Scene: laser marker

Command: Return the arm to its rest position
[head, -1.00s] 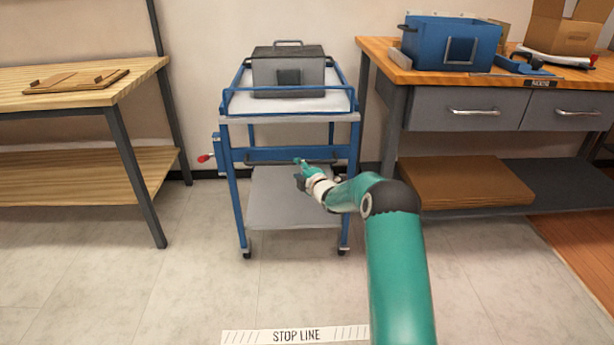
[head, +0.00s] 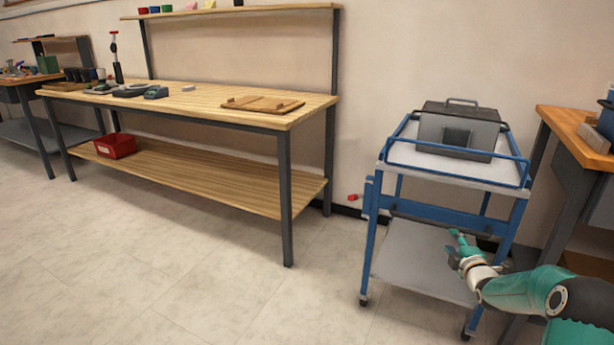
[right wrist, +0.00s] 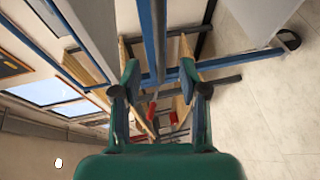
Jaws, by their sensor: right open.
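My right arm (head: 530,289) comes in from the lower right in the head view, green with a pale wrist. Its gripper (head: 456,244) is in front of the blue cart, at the height between its top and its lower shelf. In the right wrist view the two green fingers of this gripper (right wrist: 158,75) stand apart with nothing between them. Blue cart bars (right wrist: 152,40) show just beyond the fingers; I cannot tell whether they touch. My left gripper is not in view.
The blue cart (head: 372,230) carries a grey lidded box (head: 455,132). A wooden workbench (head: 215,108) stands to its left, with a red bin (head: 115,146) on its lower shelf. Another bench (head: 572,130) is close on the right. The floor at front left is clear.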

